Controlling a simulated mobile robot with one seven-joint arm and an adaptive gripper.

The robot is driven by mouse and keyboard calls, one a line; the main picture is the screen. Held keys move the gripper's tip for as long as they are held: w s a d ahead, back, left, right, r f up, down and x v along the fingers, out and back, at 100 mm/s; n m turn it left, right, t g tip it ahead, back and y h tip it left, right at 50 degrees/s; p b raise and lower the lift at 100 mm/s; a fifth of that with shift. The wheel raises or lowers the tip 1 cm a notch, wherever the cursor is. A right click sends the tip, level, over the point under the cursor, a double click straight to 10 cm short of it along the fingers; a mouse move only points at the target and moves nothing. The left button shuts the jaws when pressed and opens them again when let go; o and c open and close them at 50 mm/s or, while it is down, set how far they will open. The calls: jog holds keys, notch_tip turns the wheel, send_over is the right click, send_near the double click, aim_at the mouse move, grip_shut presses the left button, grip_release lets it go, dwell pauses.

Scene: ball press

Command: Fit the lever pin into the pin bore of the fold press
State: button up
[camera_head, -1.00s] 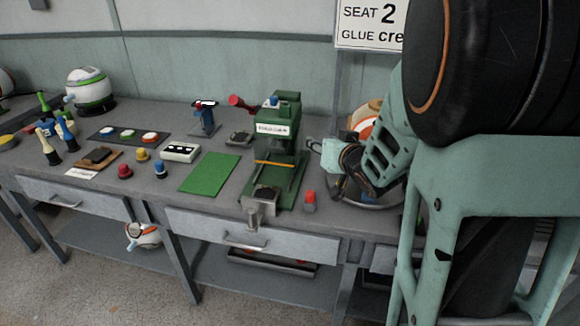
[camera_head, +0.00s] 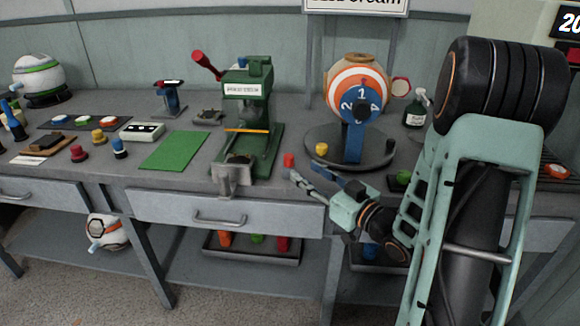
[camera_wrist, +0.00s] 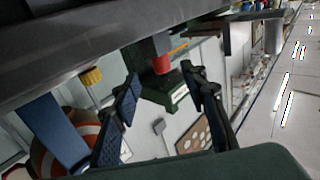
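The green fold press (camera_head: 262,150) stands upright near the table's front edge, its red-knobbed lever (camera_head: 206,65) raised to the left. A small red piece, seemingly the lever pin (camera_head: 288,160), stands on the table right of the press. In the wrist view this red piece (camera_wrist: 161,65) shows between and beyond the fingertips, with a dark part above it. My gripper (camera_head: 318,180) is open and empty at the table's front edge, just right of the pin. Its two fingers also show spread in the wrist view (camera_wrist: 162,82). I cannot make out the pin bore.
A green mat (camera_head: 174,151) lies left of the press. The drawer front (camera_head: 225,212) is below the edge.

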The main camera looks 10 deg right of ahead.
aim_at(292, 163)
jog(key=b+x, duration=0.1)
jog(key=x, duration=0.7)
jog(key=shift+a, duration=0.15)
grip_shut()
